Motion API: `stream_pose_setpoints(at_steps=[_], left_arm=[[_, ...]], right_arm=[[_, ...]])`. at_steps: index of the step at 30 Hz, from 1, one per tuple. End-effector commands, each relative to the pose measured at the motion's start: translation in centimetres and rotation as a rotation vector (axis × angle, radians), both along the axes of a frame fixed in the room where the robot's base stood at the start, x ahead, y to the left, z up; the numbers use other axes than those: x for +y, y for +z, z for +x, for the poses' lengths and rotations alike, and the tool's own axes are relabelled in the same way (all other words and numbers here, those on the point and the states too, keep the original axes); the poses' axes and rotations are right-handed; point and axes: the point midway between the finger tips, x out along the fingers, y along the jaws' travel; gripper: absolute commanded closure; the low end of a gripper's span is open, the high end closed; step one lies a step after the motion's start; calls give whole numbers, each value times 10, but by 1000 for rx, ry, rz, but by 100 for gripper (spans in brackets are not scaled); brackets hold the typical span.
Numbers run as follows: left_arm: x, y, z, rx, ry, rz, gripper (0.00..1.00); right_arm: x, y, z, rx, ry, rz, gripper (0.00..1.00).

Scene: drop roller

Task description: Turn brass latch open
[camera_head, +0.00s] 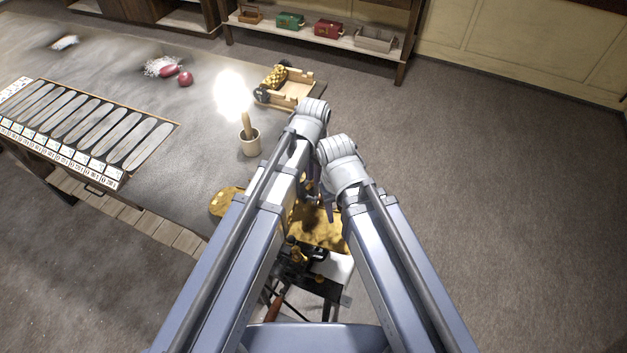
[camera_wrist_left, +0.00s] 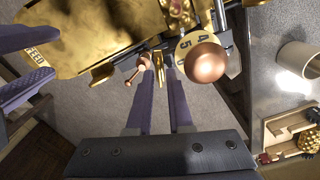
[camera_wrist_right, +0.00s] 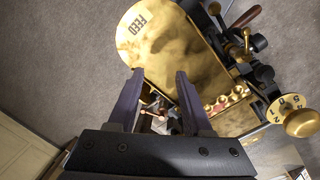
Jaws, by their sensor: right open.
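The brass roller machine (camera_head: 318,228) stands below my two arms at the bedside of the table's right end. In the left wrist view, a small upright brass piece (camera_wrist_left: 158,66), possibly the latch, shows between the fingertips of my left gripper (camera_wrist_left: 158,78). Those fingers are close together, but I cannot tell whether they touch it. A copper ball knob (camera_wrist_left: 206,62) and a numbered dial (camera_wrist_left: 186,45) sit just right of it. My right gripper (camera_wrist_right: 158,80) is open beside the brass plate marked FEED (camera_wrist_right: 150,45); small copper-ended parts (camera_wrist_right: 152,108) show beyond its fingers.
A rack of flat oval pieces (camera_head: 90,125) lies at left. Open floor (camera_head: 500,180) is clear at right.

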Motion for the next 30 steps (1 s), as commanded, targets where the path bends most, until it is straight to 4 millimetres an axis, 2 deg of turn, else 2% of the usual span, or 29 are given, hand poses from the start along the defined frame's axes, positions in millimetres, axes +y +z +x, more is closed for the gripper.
stream_pose_setpoints(at_steps=[8, 13, 14, 30], left_arm=[[0, -1, 0, 0, 0, 0, 81], [0, -1, 0, 0, 0, 0, 99], [0, -1, 0, 0, 0, 0, 100], [0, -1, 0, 0, 27, 0, 100]], right_arm=[[0, -1, 0, 0, 0, 0, 50], [0, -1, 0, 0, 0, 0, 50], [0, -1, 0, 0, 0, 0, 50], [0, -1, 0, 0, 0, 0, 50]])
